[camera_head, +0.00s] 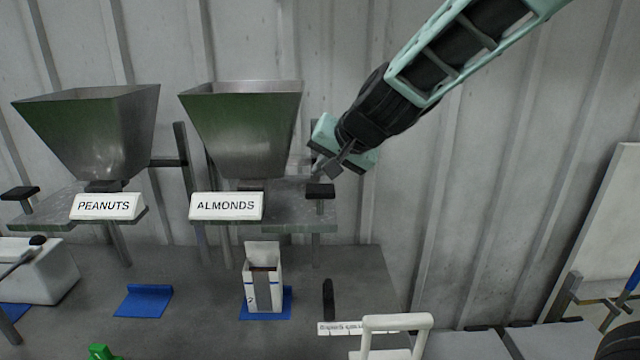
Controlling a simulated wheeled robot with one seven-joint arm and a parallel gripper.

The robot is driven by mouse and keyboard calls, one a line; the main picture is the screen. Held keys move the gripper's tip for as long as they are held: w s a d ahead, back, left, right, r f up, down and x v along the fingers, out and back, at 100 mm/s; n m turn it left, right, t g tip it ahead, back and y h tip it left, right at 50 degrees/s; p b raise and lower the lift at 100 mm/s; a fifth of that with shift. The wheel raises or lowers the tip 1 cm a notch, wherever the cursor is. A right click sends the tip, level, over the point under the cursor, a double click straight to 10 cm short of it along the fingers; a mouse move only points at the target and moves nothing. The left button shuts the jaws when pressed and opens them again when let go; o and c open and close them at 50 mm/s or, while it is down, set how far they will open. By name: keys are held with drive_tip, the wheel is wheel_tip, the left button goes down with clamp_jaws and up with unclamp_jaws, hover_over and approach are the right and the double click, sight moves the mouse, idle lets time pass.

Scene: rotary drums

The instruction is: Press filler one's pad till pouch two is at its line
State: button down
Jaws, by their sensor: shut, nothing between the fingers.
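Two metal hoppers stand at the left, one labelled PEANUTS (106,206) and one labelled ALMONDS (226,206). No filler number is readable on either. A black pad (320,190) on a short stem sits right of the ALMONDS hopper; another black pad (20,193) sits left of the PEANUTS hopper. A white pouch marked 2 (276,294) stands upright and open below the ALMONDS hopper, with a dark strip down its front and brown inside near its top. Its fill level against a line is too small to tell. My gripper (334,168) is shut and empty, just above the right pad; contact is unclear.
A blue mat (283,309) lies under the pouch, and an empty blue holder (144,300) is below PEANUTS. A white box (40,270) with a black-knobbed lever is far left. A white handle (397,322) rises at front centre. A corrugated wall is behind.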

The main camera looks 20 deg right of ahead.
sight(323, 190)
wheel_tip(323, 190, up, 4)
drive_tip(key=p, duration=0.3)
idle(0.7)
drive_tip(key=s+a+f+n+g+y+b, duration=0.1)
drive_tip(key=s+a+f+n+g+b, duration=0.2)
drive_tip(key=s+a+f, duration=0.4)
drive_tip(key=s+a+f+n+g+b, duration=0.25)
drive_tip(key=s+f+n, duration=0.2)
drive_tip(key=s, duration=0.45)
drive_tip(key=s+d+f+n+g+h+b, duration=0.1)
drive_tip(key=s+f, duration=0.3)
drive_tip(key=s, duration=0.4)
drive_tip(key=s+d+f+n+g+h+b, duration=0.2)
drive_tip(key=s+f+n+b, duration=0.1)
drive_tip(key=s, duration=0.5)
wheel_tip(323, 190, down, 2)
drive_tip(key=shift+s+f+n+b, duration=0.2)
drive_tip(key=shift+n+b, duration=0.1)
drive_tip(key=shift+n, duration=0.55)
